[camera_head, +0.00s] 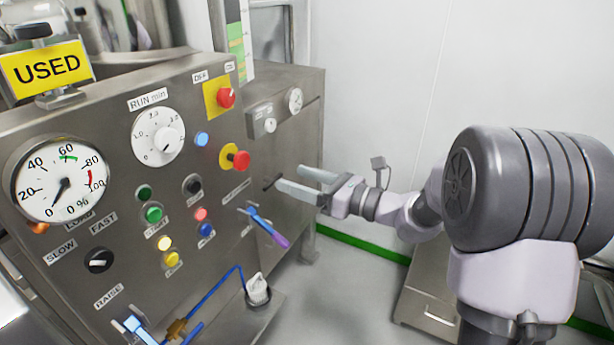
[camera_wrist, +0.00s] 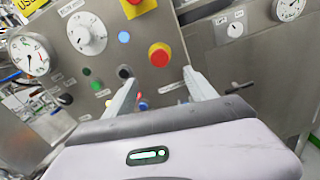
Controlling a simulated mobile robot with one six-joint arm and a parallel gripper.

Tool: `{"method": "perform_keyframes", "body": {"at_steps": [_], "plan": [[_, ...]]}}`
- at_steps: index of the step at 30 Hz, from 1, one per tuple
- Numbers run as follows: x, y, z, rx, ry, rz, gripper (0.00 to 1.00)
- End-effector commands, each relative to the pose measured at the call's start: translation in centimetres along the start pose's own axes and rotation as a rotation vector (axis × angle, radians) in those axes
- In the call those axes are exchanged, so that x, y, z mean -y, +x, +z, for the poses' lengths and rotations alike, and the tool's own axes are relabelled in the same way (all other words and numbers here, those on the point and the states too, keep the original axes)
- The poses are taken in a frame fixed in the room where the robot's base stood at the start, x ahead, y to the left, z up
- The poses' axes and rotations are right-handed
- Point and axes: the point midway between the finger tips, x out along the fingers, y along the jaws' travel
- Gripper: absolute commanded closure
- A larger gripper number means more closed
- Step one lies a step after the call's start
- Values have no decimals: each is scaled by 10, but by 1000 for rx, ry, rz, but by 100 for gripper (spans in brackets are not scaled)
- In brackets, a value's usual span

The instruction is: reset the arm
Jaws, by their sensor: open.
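My gripper (camera_head: 306,183) is open and empty in the head view, its two pale fingers pointing left toward the steel control panel (camera_head: 120,200). My arm reaches in from the right. In the wrist view, my gripper (camera_wrist: 163,95) shows its two fingers spread apart, with the panel (camera_wrist: 190,60) beyond them. A red mushroom button on a yellow collar (camera_wrist: 159,55) appears above and between the fingertips; in the head view this button (camera_head: 240,160) is left of the fingers. I cannot tell whether a finger touches the panel.
The panel bears a load gauge (camera_head: 60,180), a run dial (camera_head: 158,135), and an upper red button (camera_head: 226,97). A blue lever with a purple tip (camera_head: 266,228) sticks out below my gripper. A steel cabinet (camera_head: 430,300) stands low behind my arm. Open floor (camera_head: 350,280) shows below.

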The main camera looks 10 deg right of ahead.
Motion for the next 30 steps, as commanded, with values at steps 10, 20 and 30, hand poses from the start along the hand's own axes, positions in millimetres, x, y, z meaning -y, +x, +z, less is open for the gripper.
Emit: {"method": "perform_keyframes", "body": {"at_steps": [10,20,30], "plan": [[0,-23,0,0,0,1,35],[-122,-28,-8,-291,-394,258,35],[-229,-193,-69,-1008,-1792,792,35]]}}
